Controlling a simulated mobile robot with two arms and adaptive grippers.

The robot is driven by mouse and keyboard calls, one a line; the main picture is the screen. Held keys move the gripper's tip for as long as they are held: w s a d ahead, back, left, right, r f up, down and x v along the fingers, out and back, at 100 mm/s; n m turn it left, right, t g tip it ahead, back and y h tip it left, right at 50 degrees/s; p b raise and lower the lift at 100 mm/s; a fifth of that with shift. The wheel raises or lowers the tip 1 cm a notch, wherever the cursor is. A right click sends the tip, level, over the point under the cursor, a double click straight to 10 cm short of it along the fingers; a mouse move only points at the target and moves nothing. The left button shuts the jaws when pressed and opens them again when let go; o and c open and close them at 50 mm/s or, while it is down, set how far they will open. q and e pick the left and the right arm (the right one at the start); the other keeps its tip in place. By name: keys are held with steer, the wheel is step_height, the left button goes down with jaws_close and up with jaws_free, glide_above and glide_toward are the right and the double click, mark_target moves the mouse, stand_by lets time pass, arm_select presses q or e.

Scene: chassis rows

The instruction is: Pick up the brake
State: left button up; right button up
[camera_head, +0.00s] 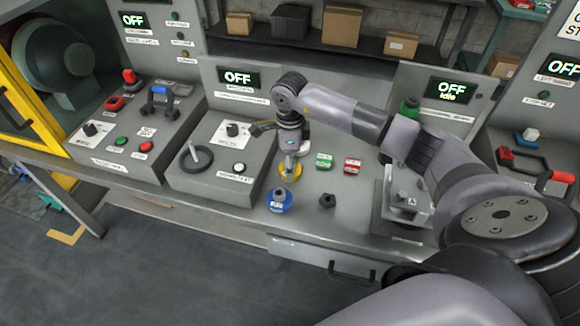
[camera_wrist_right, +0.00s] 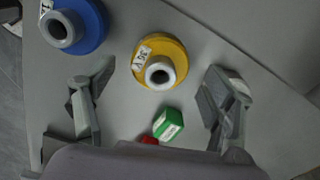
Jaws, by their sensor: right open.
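I cannot tell by a readable name which part is the brake. A yellow round part with a pale hub (camera_head: 297,172) stands on the bench under my right gripper (camera_head: 289,160). In the right wrist view the yellow part (camera_wrist_right: 176,52) lies between the spread fingers of my right gripper (camera_wrist_right: 160,75), with gaps on both sides. A blue round part (camera_head: 279,203) stands in front of it and also shows in the right wrist view (camera_wrist_right: 88,25). A green block (camera_head: 324,160) and a red block (camera_head: 352,166) lie to the right. My left gripper is not in view.
A dark nut-like piece (camera_head: 327,201) lies near the bench front. A grey fixture (camera_head: 405,200) stands to the right. A control box with a black ring (camera_head: 196,158) stands left, and another with a blue-handled part (camera_head: 160,100) beyond it. Cardboard boxes (camera_head: 341,27) sit on the back shelf.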

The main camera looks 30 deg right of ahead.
steer(key=shift+f, duration=0.75)
steer(key=shift+c, duration=0.3)
steer(key=shift+w+r, duration=0.1)
steer(key=c, duration=1.7)
steer(key=shift+o, duration=0.2)
steer(key=shift+r, duration=0.1)
